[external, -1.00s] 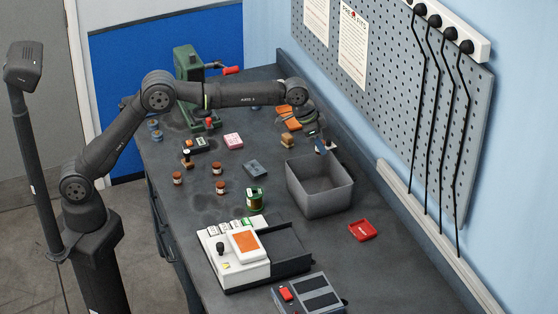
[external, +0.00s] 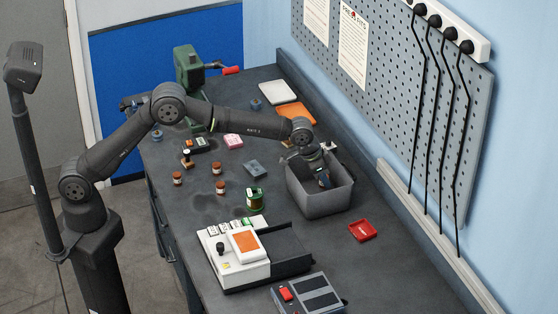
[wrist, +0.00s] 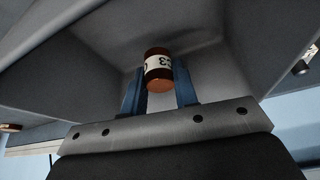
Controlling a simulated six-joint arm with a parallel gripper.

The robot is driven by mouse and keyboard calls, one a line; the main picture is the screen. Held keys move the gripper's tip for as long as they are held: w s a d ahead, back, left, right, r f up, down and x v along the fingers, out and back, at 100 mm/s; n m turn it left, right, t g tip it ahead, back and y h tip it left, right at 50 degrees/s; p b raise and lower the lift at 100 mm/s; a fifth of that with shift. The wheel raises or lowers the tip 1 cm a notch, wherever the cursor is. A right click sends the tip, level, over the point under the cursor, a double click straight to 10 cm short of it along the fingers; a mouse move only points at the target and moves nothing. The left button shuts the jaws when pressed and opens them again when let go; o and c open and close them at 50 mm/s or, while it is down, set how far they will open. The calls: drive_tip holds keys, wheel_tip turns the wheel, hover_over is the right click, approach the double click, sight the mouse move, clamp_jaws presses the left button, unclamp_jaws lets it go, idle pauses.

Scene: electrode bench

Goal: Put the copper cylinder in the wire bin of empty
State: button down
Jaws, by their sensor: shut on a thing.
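My gripper (external: 323,178) is down inside the grey bin (external: 320,204), below its rim. In the wrist view my gripper (wrist: 159,82) has its two blue fingers shut on a copper-brown cylinder (wrist: 158,84) with a white label, whose printing shows upside down. Grey bin walls (wrist: 205,30) surround it in that view. I cannot tell whether the cylinder touches the bin floor. In the external view the held cylinder is hardly visible between the fingers.
Several small brown cylinders, one of them here (external: 221,187), stand on the bench left of the bin. A green jar (external: 255,200), a white device (external: 232,265) and a red tray (external: 362,231) are nearer. Orange and grey pads (external: 295,115) lie behind.

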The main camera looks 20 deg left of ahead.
sight(323, 187)
drive_tip(key=shift+f, duration=1.85)
drive_tip(key=shift+f, duration=0.15)
drive_tip(key=c, duration=1.1)
unclamp_jaws()
drive_tip(key=shift+r, duration=0.2)
drive_tip(key=v, duration=1.2)
drive_tip(key=shift+d+f, duration=0.1)
